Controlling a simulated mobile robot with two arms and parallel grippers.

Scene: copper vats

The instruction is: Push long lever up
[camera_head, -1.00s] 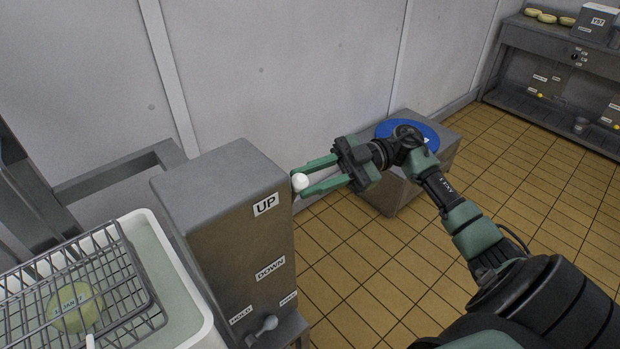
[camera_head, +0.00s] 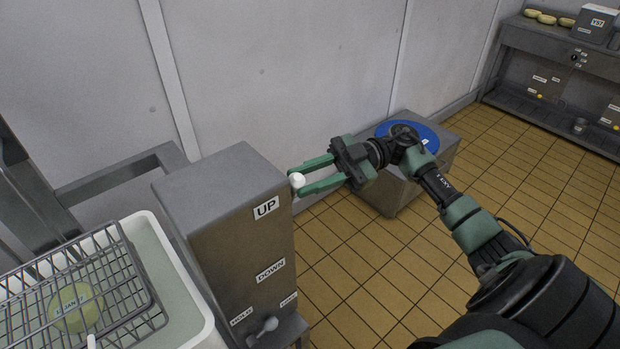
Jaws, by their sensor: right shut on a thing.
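The long lever's white ball knob (camera_head: 297,180) shows at the right edge of the grey metal box (camera_head: 222,196), level with the UP label (camera_head: 266,207). The lever's shaft is hidden. My right gripper (camera_head: 306,178) comes in from the right, with its green fingers on both sides of the knob, shut on it. The DOWN label (camera_head: 270,270) is lower on the same face. A short grey lever (camera_head: 264,327) sits near the bottom by the HOLD label (camera_head: 242,317). My left gripper is out of view.
A white tub (camera_head: 196,300) with a wire rack (camera_head: 152,283) and a round yellowish cheese (camera_head: 74,308) stands left of the box. A low metal block with a blue disc (camera_head: 432,137) is behind my right arm. A metal bench (camera_head: 545,45) is at the far right. Tiled floor is open between.

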